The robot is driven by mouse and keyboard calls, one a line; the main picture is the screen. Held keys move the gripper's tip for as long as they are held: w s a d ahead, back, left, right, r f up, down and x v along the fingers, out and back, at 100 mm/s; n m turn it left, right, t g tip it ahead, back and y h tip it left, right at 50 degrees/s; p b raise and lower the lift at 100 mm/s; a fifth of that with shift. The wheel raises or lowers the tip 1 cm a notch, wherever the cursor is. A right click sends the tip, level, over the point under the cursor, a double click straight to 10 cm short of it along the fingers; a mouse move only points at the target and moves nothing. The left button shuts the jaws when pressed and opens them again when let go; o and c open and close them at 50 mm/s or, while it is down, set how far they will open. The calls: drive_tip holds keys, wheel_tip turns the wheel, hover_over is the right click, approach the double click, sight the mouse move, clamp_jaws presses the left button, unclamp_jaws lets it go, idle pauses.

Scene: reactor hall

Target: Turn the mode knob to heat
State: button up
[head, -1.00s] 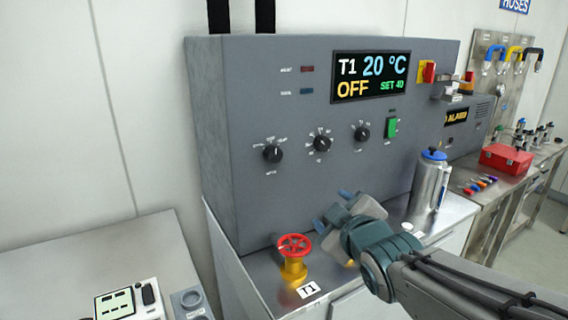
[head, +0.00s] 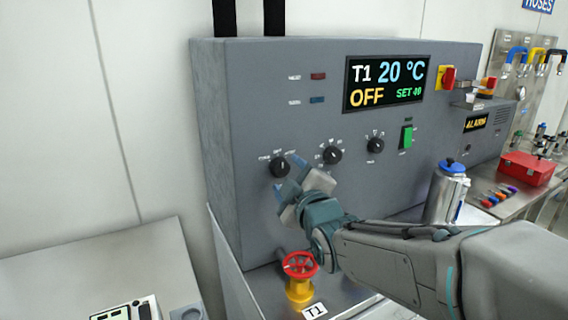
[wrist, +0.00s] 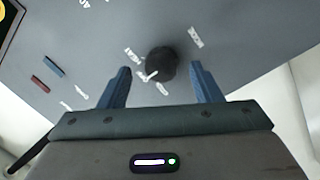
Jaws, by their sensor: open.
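The mode knob (head: 280,167) is a black round knob, leftmost in the row on the grey control panel. In the wrist view the mode knob (wrist: 161,63) sits ahead of and between my fingertips, with the words MODE and HEAT printed near it and a white pointer mark toward its lower left. My gripper (head: 288,176) is open, its blue fingers beside the knob in the head view; it also shows in the wrist view (wrist: 160,80). I cannot tell whether a finger touches the knob. The display (head: 387,82) reads T1, 20 °C, OFF, SET 40.
Two more black knobs, a middle one (head: 332,155) and a right one (head: 375,145), and a green switch (head: 406,137) are right of it. A steel flask (head: 446,192) stands at right.

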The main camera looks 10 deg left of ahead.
sight(280, 168)
drive_tip(key=shift+x, duration=1.1)
drive_tip(key=shift+s+a, duration=0.1)
drive_tip(key=c, duration=1)
